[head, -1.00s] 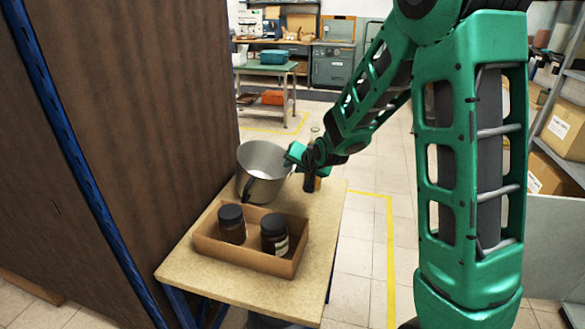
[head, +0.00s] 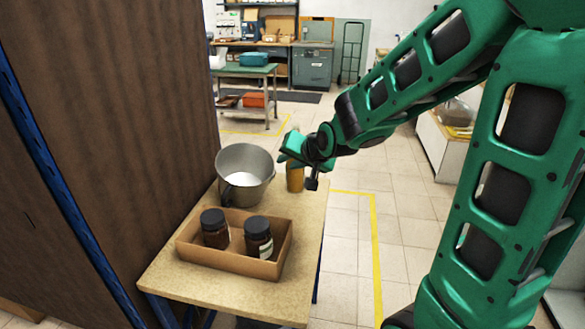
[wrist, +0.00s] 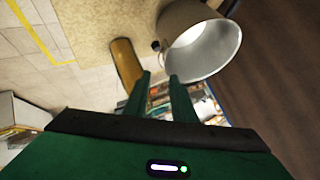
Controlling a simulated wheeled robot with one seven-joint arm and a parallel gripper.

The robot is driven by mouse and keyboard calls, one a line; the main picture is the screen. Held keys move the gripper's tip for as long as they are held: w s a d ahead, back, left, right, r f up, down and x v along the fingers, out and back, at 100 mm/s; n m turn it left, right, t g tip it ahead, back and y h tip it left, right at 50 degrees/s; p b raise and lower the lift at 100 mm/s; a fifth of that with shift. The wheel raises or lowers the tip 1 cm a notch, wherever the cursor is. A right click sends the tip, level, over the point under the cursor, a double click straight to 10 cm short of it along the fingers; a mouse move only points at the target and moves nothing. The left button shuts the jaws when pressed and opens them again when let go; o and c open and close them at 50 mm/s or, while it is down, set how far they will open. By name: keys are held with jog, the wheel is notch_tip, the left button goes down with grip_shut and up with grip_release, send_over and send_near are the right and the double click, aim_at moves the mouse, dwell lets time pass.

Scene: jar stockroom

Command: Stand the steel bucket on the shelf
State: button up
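The steel bucket (head: 245,165) stands upright and open-topped at the back left of a small wooden-topped table (head: 215,292). A dark fitting shows on its near side. My gripper (head: 293,150) is just right of the bucket's rim, above the table's back edge. In the wrist view, the two fingers (wrist: 161,76) are apart with nothing between them. The bucket (wrist: 205,50) shows beyond the fingertips, to the right. A tall brown panel (head: 110,110) with a blue upright fills the left; I cannot tell whether it belongs to the shelf.
An orange-yellow cylinder (head: 295,178) stands right of the bucket, close under my gripper; it also shows in the wrist view (wrist: 124,62). A cardboard tray (head: 222,264) with two dark-lidded jars (head: 214,230) sits in front. Tiled floor to the right is open.

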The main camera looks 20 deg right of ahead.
jog(key=s+d+f+g, duration=0.1)
jog(key=s+d+g, duration=0.3)
jog(key=s, duration=1)
jog(key=s+d+f+g+h, duration=0.1)
jog(key=s+d+g, duration=0.3)
jog(key=s+d, duration=0.4)
jog(key=s, duration=0.6)
jog(key=shift+s+f+n+g+h, duration=0.2)
jog(key=shift+s+n+g+h, duration=0.1)
jog(key=shift+n, duration=0.1)
jog(key=shift+o, duration=0.7)
jog(key=s+g+y, duration=0.1)
jog(key=s, duration=0.6)
jog(key=shift+a+r+g, duration=0.2)
jog(key=shift+a+g, duration=0.2)
jog(key=shift+s, duration=0.1)
jog(key=shift+d, duration=0.1)
